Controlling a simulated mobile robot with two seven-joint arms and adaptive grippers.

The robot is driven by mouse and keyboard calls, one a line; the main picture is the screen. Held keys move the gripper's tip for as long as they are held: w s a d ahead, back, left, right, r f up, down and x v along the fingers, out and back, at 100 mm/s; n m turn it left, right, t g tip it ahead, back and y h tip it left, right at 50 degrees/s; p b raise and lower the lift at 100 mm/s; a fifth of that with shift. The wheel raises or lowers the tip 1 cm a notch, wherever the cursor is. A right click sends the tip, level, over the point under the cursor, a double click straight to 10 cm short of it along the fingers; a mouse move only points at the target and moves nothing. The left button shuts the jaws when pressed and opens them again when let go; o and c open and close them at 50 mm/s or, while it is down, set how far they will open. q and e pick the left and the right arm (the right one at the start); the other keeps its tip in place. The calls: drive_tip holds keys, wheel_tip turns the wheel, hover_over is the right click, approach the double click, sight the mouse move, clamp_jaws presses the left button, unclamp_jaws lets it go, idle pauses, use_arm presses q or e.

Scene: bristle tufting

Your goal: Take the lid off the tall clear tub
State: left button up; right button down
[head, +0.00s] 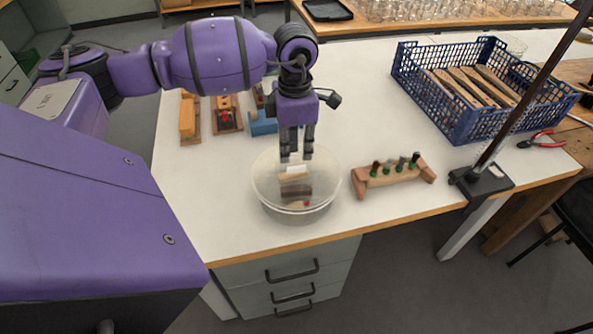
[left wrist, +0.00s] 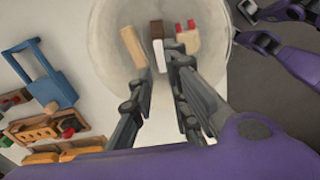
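The clear round tub (head: 262,195) stands near the front edge of the white table. Through it I see a pale wooden block, a dark brown block and a small red piece; they also show inside the tub (left wrist: 112,50) in the left wrist view. I cannot make out a separate lid edge. My left gripper (head: 296,157) points straight down over the tub's top, its two fingers apart. In the left wrist view the fingers (left wrist: 162,85) are spread over the tub, with nothing clearly held.
A wooden stand with green-and-black pegs (head: 393,174) is right of the tub. A blue crate (head: 470,128) of wooden pieces, a clamped post base (head: 482,182) and red pliers (head: 541,139) lie farther right. Wooden fixtures (head: 227,113) and a blue piece (head: 262,127) are behind left.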

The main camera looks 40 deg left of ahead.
sight(296, 167)
use_arm(q)
wheel_tip(296, 167, down, 5)
drive_tip(key=shift+w+d+f+p, duration=0.1)
drive_tip(key=shift+d+f+p, duration=0.1)
drive_tip(key=shift+p, duration=0.2)
clamp_jaws()
drive_tip(key=shift+r, duration=0.15)
